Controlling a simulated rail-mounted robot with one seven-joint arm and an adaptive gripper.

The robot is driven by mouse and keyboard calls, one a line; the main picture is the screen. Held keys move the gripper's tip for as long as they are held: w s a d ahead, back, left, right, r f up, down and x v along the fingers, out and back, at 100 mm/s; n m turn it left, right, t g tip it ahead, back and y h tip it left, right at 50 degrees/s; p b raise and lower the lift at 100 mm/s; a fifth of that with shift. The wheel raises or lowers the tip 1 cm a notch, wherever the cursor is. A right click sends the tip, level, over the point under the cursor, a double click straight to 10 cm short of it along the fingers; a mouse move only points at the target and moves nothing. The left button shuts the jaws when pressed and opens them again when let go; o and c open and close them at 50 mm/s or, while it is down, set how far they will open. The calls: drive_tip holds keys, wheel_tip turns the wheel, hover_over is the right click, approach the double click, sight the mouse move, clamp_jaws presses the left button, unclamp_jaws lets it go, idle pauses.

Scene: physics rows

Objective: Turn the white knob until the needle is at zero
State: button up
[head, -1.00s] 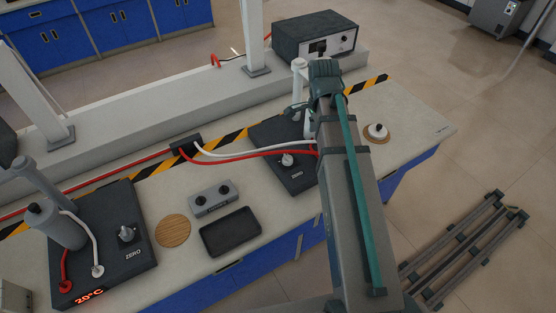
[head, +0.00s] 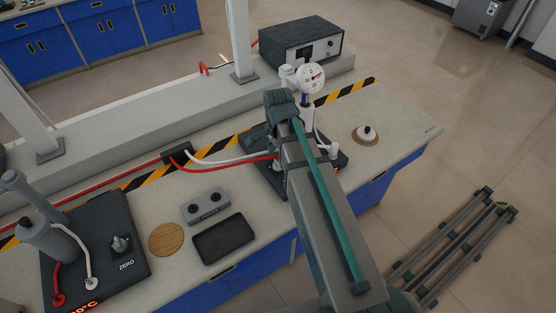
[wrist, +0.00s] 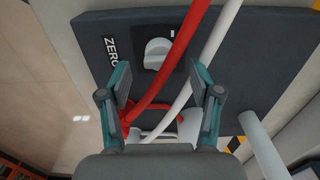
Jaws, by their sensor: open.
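In the wrist view a white knob (wrist: 157,53) sits on a dark box (wrist: 98,22) beside the word ZERO. My gripper (wrist: 158,72) is open, its two fingers apart just below the knob in the picture, and nothing is held. In the head view my arm hides this knob and most of the dark box (head: 252,146). A round white gauge (head: 311,78) with a red needle stands on a post behind my arm. The needle appears to point to the right; its exact reading is too small to tell.
A red cable (wrist: 175,62) and a white cable (wrist: 207,55) cross the box close by the knob and my fingers. A second dark box (head: 100,270) with its own knob stands left.

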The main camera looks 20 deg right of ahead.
sight(278, 161)
drive_tip(key=shift+f, duration=1.6)
drive_tip(key=c, duration=1.2)
drive_tip(key=shift+o, duration=0.2)
drive_tip(key=shift+n+p, duration=0.3)
drive_tip(key=n, duration=0.4)
drive_tip(key=shift+n+p, duration=0.4)
drive_tip(key=shift+n, duration=1.7)
